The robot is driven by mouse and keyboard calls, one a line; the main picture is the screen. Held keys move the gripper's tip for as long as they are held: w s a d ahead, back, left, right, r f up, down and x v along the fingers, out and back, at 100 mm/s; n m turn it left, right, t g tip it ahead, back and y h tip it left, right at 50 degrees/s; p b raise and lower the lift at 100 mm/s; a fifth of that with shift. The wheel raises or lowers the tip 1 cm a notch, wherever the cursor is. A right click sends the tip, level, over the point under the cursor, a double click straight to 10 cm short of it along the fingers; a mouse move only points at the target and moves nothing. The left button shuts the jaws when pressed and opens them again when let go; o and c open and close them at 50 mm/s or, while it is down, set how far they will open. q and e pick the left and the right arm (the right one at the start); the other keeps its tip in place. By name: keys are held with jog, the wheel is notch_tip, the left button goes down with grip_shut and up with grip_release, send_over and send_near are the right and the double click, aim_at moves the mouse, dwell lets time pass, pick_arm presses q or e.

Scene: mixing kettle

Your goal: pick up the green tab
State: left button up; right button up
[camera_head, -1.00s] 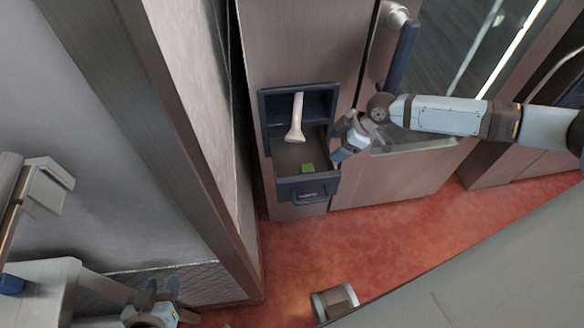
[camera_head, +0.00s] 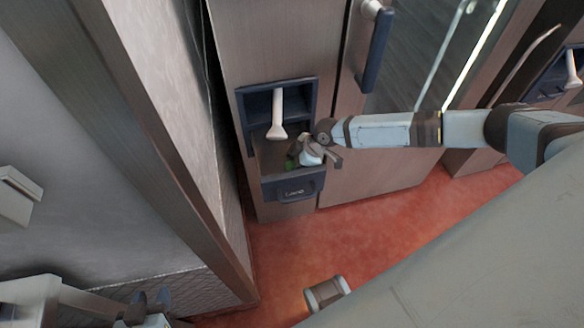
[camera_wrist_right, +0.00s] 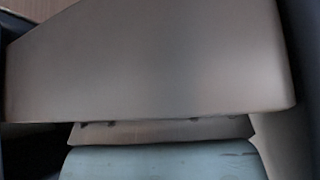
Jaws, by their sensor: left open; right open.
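The green tab (camera_head: 289,165) lies in the open drawer tray of a dark blue dispenser and is partly hidden behind my right gripper (camera_head: 303,157). My right gripper is open and over the right part of the tray, close beside the tab; I cannot tell whether it touches it. The right wrist view shows only large, close brownish and pale surfaces, and I cannot make out the tab there. My left gripper (camera_head: 151,300) is open and empty at the bottom left, far from the drawer.
The drawer tray (camera_head: 292,187) has a raised blue front with a handle. A white spout (camera_head: 278,115) hangs above it in the dispenser recess. A cabinet door with a blue handle (camera_head: 376,50) stands to the right. The red floor (camera_head: 370,225) is clear in front.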

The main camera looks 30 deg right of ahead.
jog(key=shift+f, duration=0.1)
jog(key=c, duration=1.1)
